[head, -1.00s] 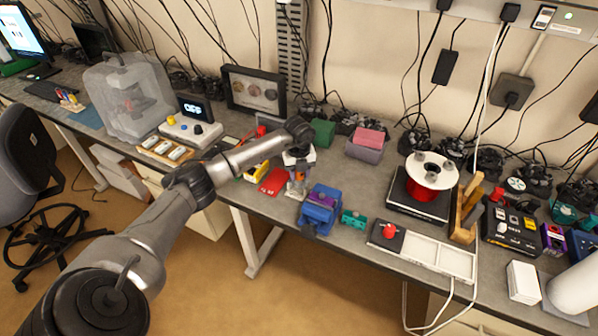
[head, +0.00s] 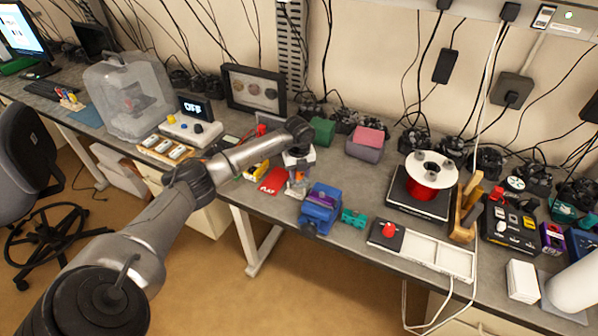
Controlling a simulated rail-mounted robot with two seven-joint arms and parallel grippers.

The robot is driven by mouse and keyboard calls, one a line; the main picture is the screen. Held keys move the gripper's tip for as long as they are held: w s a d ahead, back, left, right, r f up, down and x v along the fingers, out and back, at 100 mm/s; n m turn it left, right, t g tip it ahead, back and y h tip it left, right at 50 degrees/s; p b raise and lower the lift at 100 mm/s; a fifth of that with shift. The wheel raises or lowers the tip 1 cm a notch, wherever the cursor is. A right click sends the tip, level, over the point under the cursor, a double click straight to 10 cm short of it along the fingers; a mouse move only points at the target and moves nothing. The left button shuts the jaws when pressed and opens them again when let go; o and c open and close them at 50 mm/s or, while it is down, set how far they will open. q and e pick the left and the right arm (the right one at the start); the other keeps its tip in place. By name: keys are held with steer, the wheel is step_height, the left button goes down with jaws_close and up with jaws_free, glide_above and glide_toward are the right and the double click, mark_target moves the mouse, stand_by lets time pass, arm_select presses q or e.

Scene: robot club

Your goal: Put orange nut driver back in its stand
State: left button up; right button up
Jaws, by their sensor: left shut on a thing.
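My left gripper (head: 299,178) points down over the middle of the bench, behind and left of a blue vise-like block (head: 320,209). It is shut on a small orange thing (head: 298,176), probably the orange nut driver, mostly hidden between the fingers. I cannot tell whether its lower end touches anything. I cannot clearly make out the nut driver's stand; a small holder with coloured handles (head: 69,99) is at the far left. My right gripper is not in view.
A red card (head: 273,181) lies left of the gripper. A teal block (head: 353,218) and a white tray (head: 442,258) are to the right. Behind are a green box (head: 321,131) and a purple-grey bin (head: 364,150). A red spool (head: 427,189) stands further right.

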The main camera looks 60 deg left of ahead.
arm_select(q)
steer(key=shift+f, duration=0.15)
steer(key=shift+f, duration=0.35)
stand_by(0.3)
steer(key=shift+f, duration=0.1)
stand_by(0.5)
steer(key=shift+f, duration=0.35)
stand_by(0.6)
steer(key=o, duration=0.6)
steer(key=shift+o, duration=0.8)
steer(key=shift+s, duration=0.1)
steer(key=shift+r, duration=0.1)
steer(key=shift+r, duration=0.15)
